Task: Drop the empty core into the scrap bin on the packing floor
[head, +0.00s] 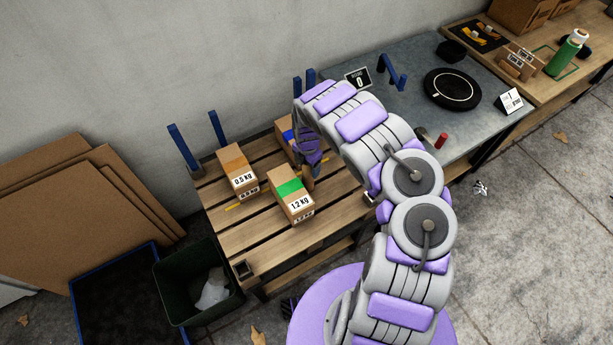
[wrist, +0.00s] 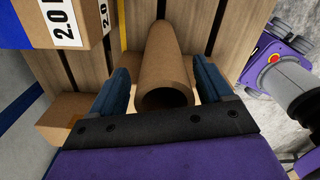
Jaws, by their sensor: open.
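The empty core, a brown cardboard tube (wrist: 163,60), lies between the two blue fingers of my gripper (wrist: 163,78) in the wrist view, its hollow end facing the camera. The fingers are open, one on each side of it; I cannot tell if either touches. In the head view my gripper (head: 309,165) is over the slatted wooden table (head: 247,232), and a brown bit of the core (head: 307,184) shows below it. The scrap bin, a dark green bin (head: 180,298) with white crumpled scrap inside, stands on the floor at the table's left end.
Boxes marked 0.5 kg (head: 236,168) and 1.2 kg (head: 290,196) stand on the slats left of my gripper. A 2.0 box (wrist: 78,22) is close by in the wrist view. Cardboard sheets (head: 75,200) lean on the wall; a black blue-edged tray (head: 118,300) lies beside the bin.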

